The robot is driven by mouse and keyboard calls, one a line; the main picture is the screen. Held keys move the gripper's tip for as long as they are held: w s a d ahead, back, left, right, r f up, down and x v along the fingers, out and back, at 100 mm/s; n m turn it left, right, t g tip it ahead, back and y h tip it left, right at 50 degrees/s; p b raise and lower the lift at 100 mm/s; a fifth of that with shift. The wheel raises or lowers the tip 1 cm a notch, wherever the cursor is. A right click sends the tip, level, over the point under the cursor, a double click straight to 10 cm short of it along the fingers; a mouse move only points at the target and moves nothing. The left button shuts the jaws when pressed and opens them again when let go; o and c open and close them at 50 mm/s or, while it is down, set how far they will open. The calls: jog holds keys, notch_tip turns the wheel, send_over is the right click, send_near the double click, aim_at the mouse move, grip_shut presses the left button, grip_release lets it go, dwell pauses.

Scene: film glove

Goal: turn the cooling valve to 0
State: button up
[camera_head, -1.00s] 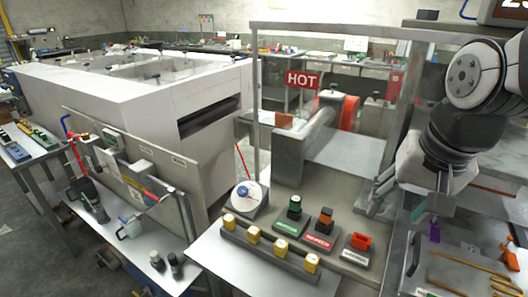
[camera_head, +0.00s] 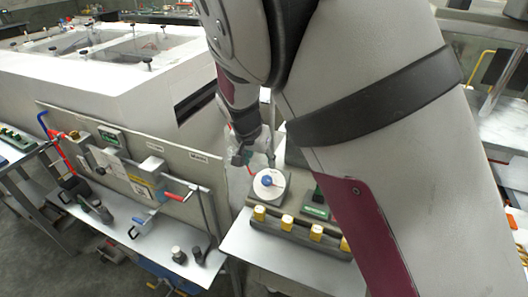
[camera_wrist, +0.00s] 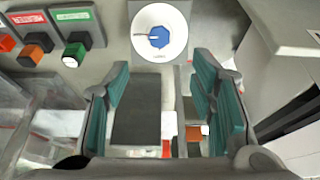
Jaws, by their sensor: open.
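The valve is a blue knob (camera_head: 266,181) on a round white dial (camera_head: 275,191), on a grey block at the left end of the control panel. In the wrist view the eight-sided blue knob (camera_wrist: 159,38) sits at top centre on its white dial (camera_wrist: 175,55). A thin pointer line on the knob points to the picture's left there. The dial's markings are too small to read. My gripper (camera_head: 256,158) is just behind the dial in the head view. In the wrist view its teal-padded fingers (camera_wrist: 160,75) are wide apart and empty, short of the knob.
A green button (camera_wrist: 75,52) and an orange button (camera_wrist: 32,54) stand beside the dial. A rail with several yellow knobs (camera_head: 287,223) runs in front. A large white enclosure (camera_head: 90,85) stands at the left. My arm covers much of the panel's right side.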

aim_at(267, 179)
jog(key=x, duration=1.3)
jog(key=shift+s+f, duration=0.1)
jog(key=shift+f, duration=0.1)
jog(key=c, duration=1.1)
